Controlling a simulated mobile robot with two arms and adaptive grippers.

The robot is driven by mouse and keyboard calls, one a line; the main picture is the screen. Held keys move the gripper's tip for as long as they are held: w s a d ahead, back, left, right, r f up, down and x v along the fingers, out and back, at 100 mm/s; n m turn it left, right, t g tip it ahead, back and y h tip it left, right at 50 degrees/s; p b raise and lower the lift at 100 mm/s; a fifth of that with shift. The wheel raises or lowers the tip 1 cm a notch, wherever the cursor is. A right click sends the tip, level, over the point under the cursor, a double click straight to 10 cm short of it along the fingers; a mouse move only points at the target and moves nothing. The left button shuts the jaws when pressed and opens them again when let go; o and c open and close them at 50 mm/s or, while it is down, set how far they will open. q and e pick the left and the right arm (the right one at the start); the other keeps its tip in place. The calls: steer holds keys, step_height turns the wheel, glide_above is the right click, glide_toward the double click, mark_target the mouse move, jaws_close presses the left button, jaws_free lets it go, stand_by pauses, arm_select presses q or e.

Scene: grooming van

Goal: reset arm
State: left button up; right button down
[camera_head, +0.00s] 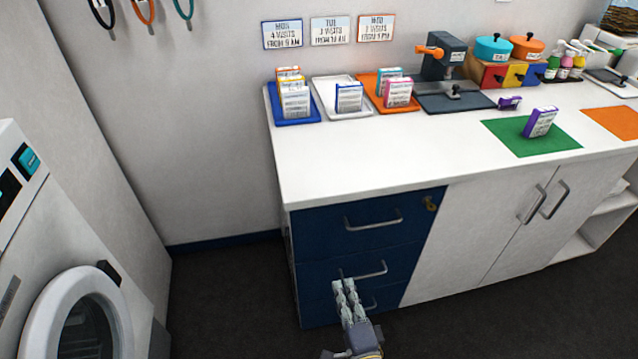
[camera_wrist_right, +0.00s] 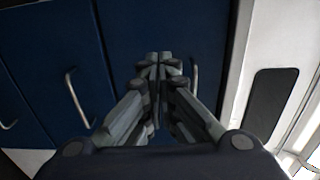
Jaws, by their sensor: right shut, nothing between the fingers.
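My right gripper (camera_head: 345,287) is shut and empty in front of the blue drawers, near the middle drawer's handle (camera_head: 364,272) in the head view. I cannot tell whether it touches anything. In the right wrist view its fingers (camera_wrist_right: 158,58) meet at the tips before the dark blue drawer fronts (camera_wrist_right: 130,30). My left gripper is not in view.
A white counter (camera_head: 400,150) holds a blue tray (camera_head: 296,120), a white tray (camera_head: 330,85) and an orange tray, with small boxes. A green mat (camera_head: 515,145) carries a purple box (camera_head: 540,122). A washing machine (camera_head: 30,230) stands left. Dark floor (camera_head: 220,290) lies between.

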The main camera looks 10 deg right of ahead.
steer(key=s+d+f+n+g+y, duration=0.1)
steer(key=s+f+n+g, duration=0.4)
steer(key=f, duration=0.7)
steer(key=s+f+n+g+y, duration=0.1)
steer(key=s+f+n+g, duration=0.2)
steer(key=s+f+n, duration=0.7)
arm_select(q)
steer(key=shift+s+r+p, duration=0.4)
steer(key=shift+p, duration=0.05)
arm_select(e)
steer(key=s+d+f+n+g+h, duration=0.1)
steer(key=s+d+f+g, duration=0.3)
steer(key=s+f, duration=0.4)
steer(key=s+d+f+n+g+h, duration=0.1)
steer(key=s+d+f+n+g, duration=0.3)
steer(key=s+f, duration=0.5)
steer(key=s+d+g, duration=0.1)
steer(key=s, duration=0.4)
steer(key=shift+s+h, duration=0.25)
steer(key=shift+h, duration=0.05)
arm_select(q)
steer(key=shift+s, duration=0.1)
